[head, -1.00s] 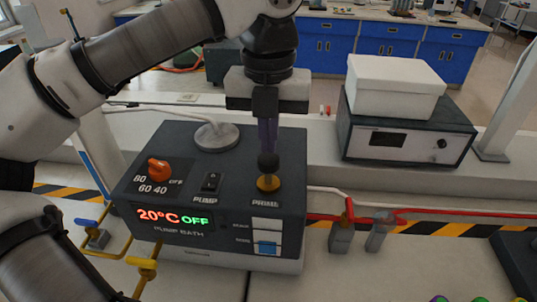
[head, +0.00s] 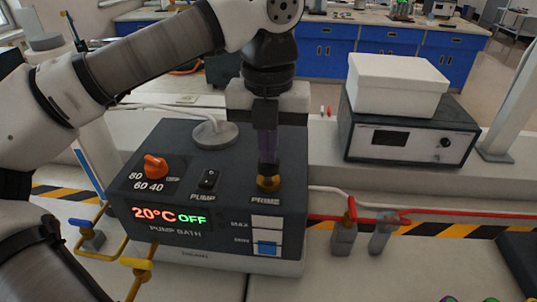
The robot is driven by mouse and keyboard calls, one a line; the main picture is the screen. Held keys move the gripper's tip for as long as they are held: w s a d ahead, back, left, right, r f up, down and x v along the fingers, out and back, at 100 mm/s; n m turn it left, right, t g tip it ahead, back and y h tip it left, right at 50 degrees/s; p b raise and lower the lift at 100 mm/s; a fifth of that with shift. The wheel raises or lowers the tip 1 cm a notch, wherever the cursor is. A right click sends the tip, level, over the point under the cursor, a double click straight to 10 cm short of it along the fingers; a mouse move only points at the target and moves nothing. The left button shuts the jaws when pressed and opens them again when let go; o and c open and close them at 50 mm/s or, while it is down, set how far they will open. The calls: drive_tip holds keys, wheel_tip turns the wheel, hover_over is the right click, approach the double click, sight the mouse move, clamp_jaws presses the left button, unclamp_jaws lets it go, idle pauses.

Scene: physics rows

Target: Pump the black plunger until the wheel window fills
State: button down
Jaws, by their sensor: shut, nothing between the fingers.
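The dark grey pump bath box (head: 190,225) stands on the bench. Its black plunger (head: 268,170) sits low in a gold collar (head: 268,184) behind the PRIME label. My gripper (head: 267,158) is shut, points straight down and rests on top of the plunger, hiding part of it. On the front face, a level window (head: 266,236) marked MAX and MIN shows blue near the MIN mark and pale above. I cannot make out a wheel in it. The display (head: 170,216) reads 20°C OFF.
An orange dial (head: 155,166) and a black PUMP switch (head: 208,180) sit left of the plunger. A round grey disc (head: 214,134) lies behind them. Red-handled valves (head: 350,212) and a white box (head: 396,85) on an instrument stand to the right.

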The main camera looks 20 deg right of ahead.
drive_tip(key=shift+f, duration=0.3)
drive_tip(key=shift+r, duration=0.15)
drive_tip(key=shift+r+p, duration=1.3)
drive_tip(key=shift+r, duration=0.5)
drive_tip(key=shift+r+p, duration=1.85)
drive_tip(key=shift+r, duration=0.6)
